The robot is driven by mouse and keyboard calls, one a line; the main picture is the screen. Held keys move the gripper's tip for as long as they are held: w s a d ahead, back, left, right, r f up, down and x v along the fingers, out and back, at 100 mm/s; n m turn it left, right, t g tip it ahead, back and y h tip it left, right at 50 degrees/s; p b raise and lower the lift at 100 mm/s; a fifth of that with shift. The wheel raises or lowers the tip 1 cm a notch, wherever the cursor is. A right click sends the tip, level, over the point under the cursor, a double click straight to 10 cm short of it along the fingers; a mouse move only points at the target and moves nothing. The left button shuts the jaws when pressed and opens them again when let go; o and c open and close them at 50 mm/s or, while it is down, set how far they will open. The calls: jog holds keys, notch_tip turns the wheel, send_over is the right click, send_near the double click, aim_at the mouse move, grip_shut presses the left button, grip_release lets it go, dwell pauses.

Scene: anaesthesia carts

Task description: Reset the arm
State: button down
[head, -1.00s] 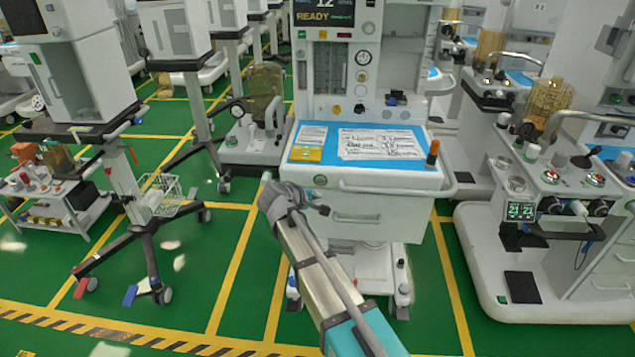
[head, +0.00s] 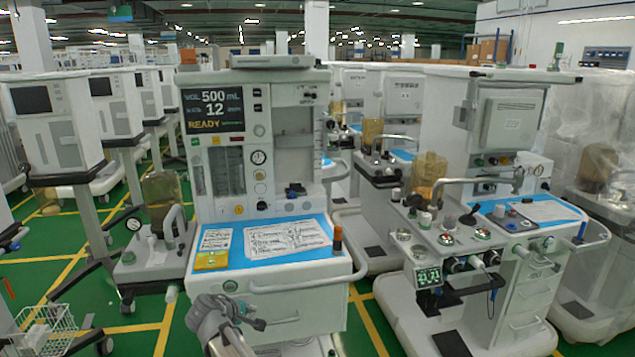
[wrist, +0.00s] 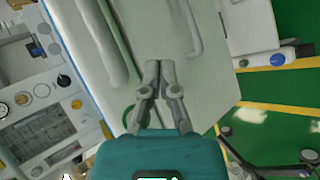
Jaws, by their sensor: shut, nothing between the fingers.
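My gripper (wrist: 158,66) shows in the wrist view with its two grey fingers together at the tips and nothing between them. It is in front of the white cart front (wrist: 140,30), which has long handles; whether the tips touch it is unclear. In the head view, the grey end of my arm (head: 212,318) is low, left of centre, by the left front corner of the middle anaesthesia cart (head: 300,304).
The middle cart's blue worktop (head: 308,259) bears printed sheets (head: 285,238), a yellow pad (head: 212,260) and an orange-capped bottle (head: 337,240). Another cart (head: 480,300) stands close on the right. A wire basket (head: 45,328) is at lower left. Green floor shows between carts.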

jog(key=s+d+f+m+g+y, duration=0.1)
jog(key=s+d+f+m+g, duration=0.25)
jog(key=d, duration=0.85)
jog(key=s+d+f+m+g+y, duration=0.1)
jog(key=s+d+m+g+y, duration=0.15)
jog(key=s+d+m, duration=0.65)
jog(key=s+d+f+m+g+y, duration=0.1)
jog(key=s+d+f+g, duration=0.2)
jog(key=d, duration=1.2)
notch_tip(320, 180, up, 19)
jog(key=p, duration=1.9)
jog(key=shift+d+r, duration=0.15)
jog(key=shift+d, duration=0.15)
